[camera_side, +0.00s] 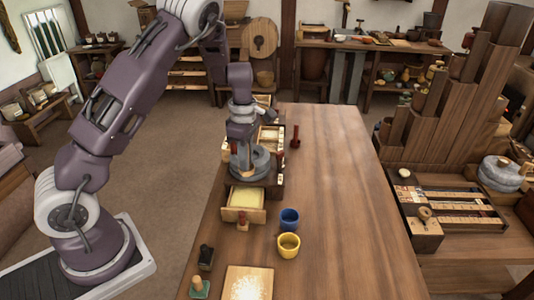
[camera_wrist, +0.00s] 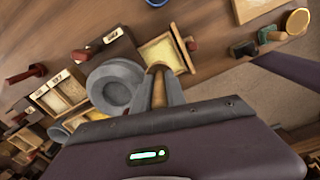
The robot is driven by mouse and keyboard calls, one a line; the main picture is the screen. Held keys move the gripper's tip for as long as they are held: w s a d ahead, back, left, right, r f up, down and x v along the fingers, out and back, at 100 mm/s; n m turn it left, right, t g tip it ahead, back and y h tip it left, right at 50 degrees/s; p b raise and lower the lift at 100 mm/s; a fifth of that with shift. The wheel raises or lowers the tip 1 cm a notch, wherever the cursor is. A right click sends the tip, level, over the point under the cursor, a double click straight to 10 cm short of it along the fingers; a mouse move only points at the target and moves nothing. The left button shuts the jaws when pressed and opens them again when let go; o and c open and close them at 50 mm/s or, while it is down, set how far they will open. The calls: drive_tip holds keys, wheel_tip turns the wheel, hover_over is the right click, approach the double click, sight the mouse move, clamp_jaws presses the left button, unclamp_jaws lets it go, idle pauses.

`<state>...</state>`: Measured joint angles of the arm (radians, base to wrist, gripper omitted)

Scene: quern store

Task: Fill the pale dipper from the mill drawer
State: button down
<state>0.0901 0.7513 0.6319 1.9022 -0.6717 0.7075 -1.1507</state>
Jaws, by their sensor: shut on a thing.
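The mill's round grey stone (camera_side: 262,163) stands at the left edge of the table; it shows in the wrist view (camera_wrist: 100,88). My gripper (camera_side: 246,170) is low over the mill, shut on a tan wooden handle (camera_wrist: 158,88) at the stone's side. I cannot tell whether the handle is fixed to the stone. The mill drawer (camera_side: 260,214) is pulled out in front of the mill and holds pale yellow meal (camera_side: 245,196). The drawer also shows in the wrist view (camera_wrist: 180,63), with its red-brown knob. I cannot make out a pale dipper for certain.
A blue cup (camera_side: 289,219) and a yellow cup (camera_side: 288,246) stand right of the drawer. A board with white flour (camera_side: 267,291), a dark stamp-like piece (camera_side: 205,257) and a green-based piece (camera_side: 199,288) are nearer. A red piece (camera_side: 295,136) stands behind. The table's right half is clear.

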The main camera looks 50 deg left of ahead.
sight(244, 173)
drive_tip(key=f, duration=0.2)
drive_tip(key=s+f, duration=0.1)
drive_tip(key=f, duration=0.2)
drive_tip(key=shift+a, duration=0.1)
drive_tip(key=shift+f, duration=4.1)
wheel_tip(244, 173, up, 6)
drive_tip(key=shift+r, duration=0.25)
